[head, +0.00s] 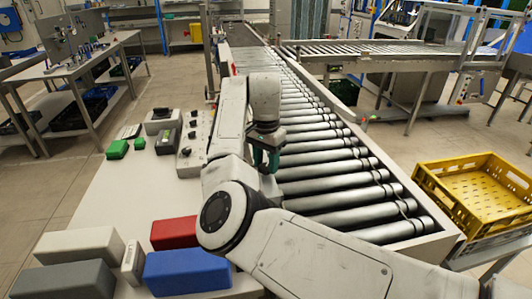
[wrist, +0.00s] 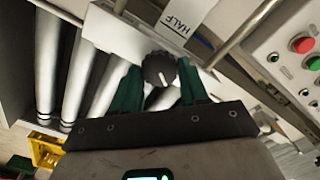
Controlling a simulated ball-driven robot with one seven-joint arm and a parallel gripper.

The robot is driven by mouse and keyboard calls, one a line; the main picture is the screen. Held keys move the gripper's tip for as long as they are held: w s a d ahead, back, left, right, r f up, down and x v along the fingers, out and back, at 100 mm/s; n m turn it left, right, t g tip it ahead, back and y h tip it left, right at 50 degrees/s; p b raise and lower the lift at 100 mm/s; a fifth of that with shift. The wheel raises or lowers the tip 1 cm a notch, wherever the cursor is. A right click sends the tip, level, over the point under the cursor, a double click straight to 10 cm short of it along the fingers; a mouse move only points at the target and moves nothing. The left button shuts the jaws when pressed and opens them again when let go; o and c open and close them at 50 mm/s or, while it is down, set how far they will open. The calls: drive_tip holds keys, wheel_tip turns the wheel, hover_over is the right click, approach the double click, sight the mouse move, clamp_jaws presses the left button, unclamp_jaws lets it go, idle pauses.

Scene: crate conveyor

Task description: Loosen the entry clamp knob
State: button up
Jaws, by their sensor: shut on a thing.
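The entry clamp knob (wrist: 159,69) is a round dark knob with a pale pointer line, in the upper middle of the wrist view. My gripper (wrist: 158,82) has dark green fingers, one on each side of the knob, and is shut on it. A plate reading "HALF" (wrist: 181,20) shows just above the knob. In the head view my gripper (head: 267,157) points down at the near left edge of the roller conveyor (head: 335,178). The knob is hidden there behind my arm and fingers.
A panel with red and green buttons (wrist: 302,45) is right in the wrist view. Left of my arm, a white table (head: 130,200) holds red (head: 173,233), blue (head: 187,271) and grey (head: 62,280) blocks. A yellow crate (head: 440,198) stands right of the conveyor.

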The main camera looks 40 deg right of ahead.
sight(266, 166)
drive_tip(key=n+p, duration=0.1)
drive_tip(key=p, duration=0.1)
drive_tip(key=n+p, duration=0.2)
drive_tip(key=shift+r+n, duration=0.3)
drive_tip(key=shift+f+n+p, duration=0.2)
drive_tip(key=shift+n+p, duration=1.35)
drive_tip(key=shift+n, duration=0.15)
drive_tip(key=o, duration=1.1)
drive_tip(key=shift+c, duration=0.2)
wheel_tip(266, 166, up, 11)
drive_tip(key=shift+f, duration=0.15)
